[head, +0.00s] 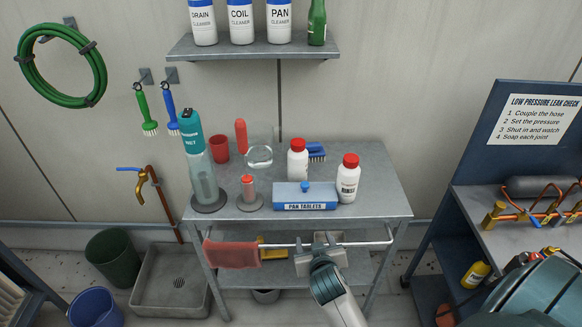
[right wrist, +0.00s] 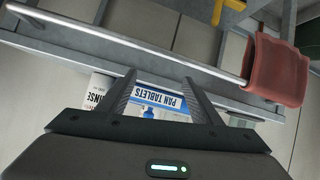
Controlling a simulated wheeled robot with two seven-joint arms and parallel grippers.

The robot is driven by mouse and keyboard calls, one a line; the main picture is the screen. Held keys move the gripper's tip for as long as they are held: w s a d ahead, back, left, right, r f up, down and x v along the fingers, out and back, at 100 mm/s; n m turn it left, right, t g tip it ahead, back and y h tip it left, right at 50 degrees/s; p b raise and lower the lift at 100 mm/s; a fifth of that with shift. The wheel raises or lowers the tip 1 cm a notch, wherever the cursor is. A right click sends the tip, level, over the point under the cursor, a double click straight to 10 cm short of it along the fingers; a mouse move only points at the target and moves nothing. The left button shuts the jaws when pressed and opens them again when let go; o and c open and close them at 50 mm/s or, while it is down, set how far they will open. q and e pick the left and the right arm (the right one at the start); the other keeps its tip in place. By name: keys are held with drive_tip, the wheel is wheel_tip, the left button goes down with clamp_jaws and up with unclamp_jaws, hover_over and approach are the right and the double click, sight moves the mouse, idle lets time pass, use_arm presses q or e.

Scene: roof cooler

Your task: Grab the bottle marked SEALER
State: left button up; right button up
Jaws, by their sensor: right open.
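Two white bottles with red caps stand on the grey metal table. One (head: 298,162) is further back, behind the pan tablets box, and its label is too small to read. The other (head: 348,180) is nearer, right of the box; the right wrist view shows part of a label there (right wrist: 99,90) ending in "INSE". I cannot read SEALER on any bottle. My right gripper (head: 318,240) is open and empty, in front of the table by its front rail. It also shows in the right wrist view (right wrist: 160,82). My left gripper is not in view.
The blue and white PAN TABLETS box (head: 304,206) lies at the table's front edge. The rail (head: 370,243) carries a red cloth (head: 231,254). A teal-topped glass cylinder (head: 203,175) stands left. A shelf (head: 250,49) with bottles hangs above. A yellow bottle (head: 475,275) stands at right.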

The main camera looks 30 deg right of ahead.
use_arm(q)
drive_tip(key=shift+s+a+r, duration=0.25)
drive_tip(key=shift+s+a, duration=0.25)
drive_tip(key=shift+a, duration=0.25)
use_arm(e)
drive_tip(key=w+d+r+m+t+h, duration=0.2)
drive_tip(key=w+r+t, duration=0.3)
drive_tip(key=w+r, duration=0.8)
wheel_tip(320, 180, up, 2)
drive_tip(key=shift+d+r+m+h, duration=0.1)
drive_tip(key=shift+d+m+h, duration=0.2)
drive_tip(key=shift+d+h, duration=0.35)
drive_tip(key=shift+w, duration=0.1)
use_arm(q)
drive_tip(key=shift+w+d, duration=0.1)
